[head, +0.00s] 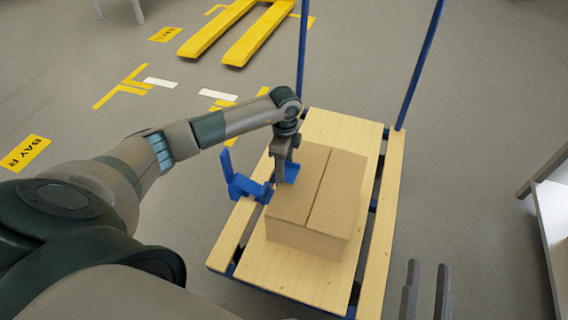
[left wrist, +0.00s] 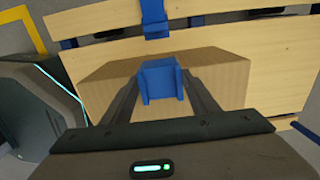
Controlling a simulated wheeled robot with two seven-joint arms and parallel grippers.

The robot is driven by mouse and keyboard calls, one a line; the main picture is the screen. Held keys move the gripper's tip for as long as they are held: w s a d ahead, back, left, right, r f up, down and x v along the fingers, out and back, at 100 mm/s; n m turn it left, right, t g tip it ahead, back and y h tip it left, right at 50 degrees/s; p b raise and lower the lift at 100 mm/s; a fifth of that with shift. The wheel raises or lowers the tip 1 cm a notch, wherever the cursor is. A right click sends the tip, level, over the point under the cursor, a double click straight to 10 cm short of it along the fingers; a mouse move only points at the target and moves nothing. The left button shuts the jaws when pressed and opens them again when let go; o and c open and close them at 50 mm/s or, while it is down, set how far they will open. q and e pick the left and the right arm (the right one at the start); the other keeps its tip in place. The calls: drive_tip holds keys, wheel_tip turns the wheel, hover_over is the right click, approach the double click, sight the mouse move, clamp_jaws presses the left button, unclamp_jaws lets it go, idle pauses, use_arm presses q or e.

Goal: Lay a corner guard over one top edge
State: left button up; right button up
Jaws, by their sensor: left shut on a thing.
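A closed brown cardboard box (head: 335,190) sits on the wooden deck of a cart. My left gripper (head: 287,166) is above the box's left side, pointing down, shut on a blue corner guard (head: 291,173). The guard also shows between the fingers in the left wrist view (left wrist: 161,82), with the box (left wrist: 215,78) behind it. I cannot tell whether the guard touches the box. A blue bracket (head: 240,186) stands at the cart's left edge, and a blue piece also shows at the top of the left wrist view (left wrist: 153,18). My right gripper (head: 426,291) is open and empty at lower right.
The cart's deck (head: 290,272) has bare boards around the box. Two blue posts (head: 419,68) rise at the cart's far end. A yellow pallet fork (head: 235,35) lies beyond on the floor. A grey table (head: 550,205) stands at the right edge.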

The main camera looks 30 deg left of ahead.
use_arm(q)
drive_tip(key=shift+d+f, duration=0.2)
drive_tip(key=shift+d, duration=0.1)
use_arm(e)
drive_tip(key=shift+r, duration=0.2)
use_arm(q)
drive_tip(key=o, duration=1.1)
use_arm(e)
drive_tip(key=shift+w+f, duration=0.1)
drive_tip(key=shift+f, duration=0.05)
use_arm(q)
wheel_tip(320, 180, up, 7)
drive_tip(key=p, duration=0.2)
wheel_tip(320, 180, up, 10)
drive_tip(key=p, duration=0.2)
hover_over(286, 172)
drive_tip(key=shift+r, duration=0.2)
use_arm(e)
wheel_tip(286, 172, down, 12)
drive_tip(key=w+d+g+h, duration=0.1)
drive_tip(key=d+g+h, duration=0.1)
drive_tip(key=g, duration=0.5)
drive_tip(key=shift+w+h, duration=0.25)
drive_tip(key=shift+h, duration=0.05)
use_arm(q)
drive_tip(key=shift+d+f, duration=0.1)
use_arm(e)
drive_tip(key=shift+f, duration=0.1)
